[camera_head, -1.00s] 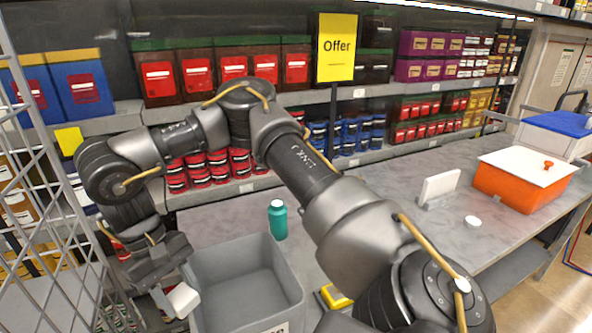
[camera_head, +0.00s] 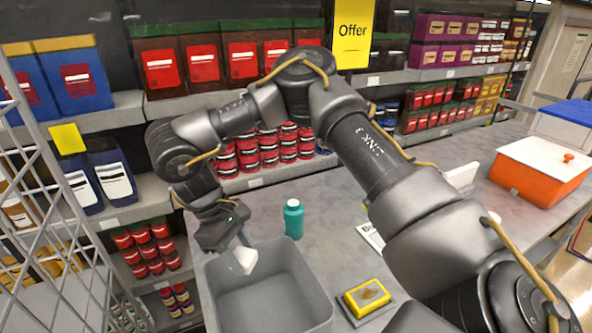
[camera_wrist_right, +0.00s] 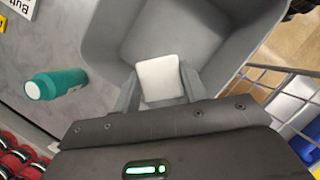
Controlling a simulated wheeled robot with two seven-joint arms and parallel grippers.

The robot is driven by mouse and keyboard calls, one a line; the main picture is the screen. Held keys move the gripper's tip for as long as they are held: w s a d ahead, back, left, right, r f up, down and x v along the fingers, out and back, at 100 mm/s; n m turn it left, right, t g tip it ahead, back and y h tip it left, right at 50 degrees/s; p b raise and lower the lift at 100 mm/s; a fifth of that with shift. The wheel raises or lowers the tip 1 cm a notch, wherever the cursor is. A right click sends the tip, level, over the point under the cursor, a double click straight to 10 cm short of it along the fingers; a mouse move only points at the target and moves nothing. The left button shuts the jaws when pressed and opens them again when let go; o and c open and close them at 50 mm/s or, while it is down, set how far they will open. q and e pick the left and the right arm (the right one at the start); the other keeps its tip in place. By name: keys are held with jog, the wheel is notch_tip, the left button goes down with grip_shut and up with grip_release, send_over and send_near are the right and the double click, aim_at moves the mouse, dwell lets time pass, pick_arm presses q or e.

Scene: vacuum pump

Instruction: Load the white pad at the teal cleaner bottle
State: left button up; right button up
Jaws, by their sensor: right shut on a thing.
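My right gripper (camera_head: 238,254) is shut on the white pad (camera_head: 246,262). It holds the pad at the left back part of the grey bin (camera_head: 322,318), near its rim. In the right wrist view the pad (camera_wrist_right: 160,78) sits between the two fingers, over the bin opening (camera_wrist_right: 235,85). The teal cleaner bottle (camera_head: 293,220) with a white cap stands upright on the counter just behind the bin, to the right of the pad and apart from it. The bottle also shows in the right wrist view (camera_wrist_right: 57,84). My left gripper is not in view.
A yellow block (camera_head: 367,297) lies on a small grey tray right of the bin. A printed card (camera_head: 370,237) is partly behind my arm. An orange box (camera_head: 540,178) stands at the right. A wire cage (camera_head: 45,210) borders the left.

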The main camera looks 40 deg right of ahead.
jog(key=w+d+r+n+t+h+p, duration=0.1)
jog(key=w+d+n+t+h+p, duration=0.25)
jog(key=n, duration=0.75)
notch_tip(320, 180, up, 3)
jog(key=n+t+y+p, duration=0.45)
jog(key=n+y, duration=0.35)
jog(key=n, duration=1.7)
send_over(291, 202)
jog(key=s, duration=0.1)
pick_arm(q)
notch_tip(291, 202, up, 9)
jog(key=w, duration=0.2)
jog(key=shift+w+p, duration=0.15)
jog(key=shift+p, duration=0.2)
pick_arm(e)
jog(key=shift+d+h, duration=0.25)
jog(key=shift+d, duration=0.1)
notch_tip(291, 202, down, 6)
jog(key=b, duration=0.5)
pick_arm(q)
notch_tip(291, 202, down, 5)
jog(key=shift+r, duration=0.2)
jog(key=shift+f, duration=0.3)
pick_arm(e)
jog(key=shift+f, duration=0.35)
jog(key=shift+s+f, duration=0.1)
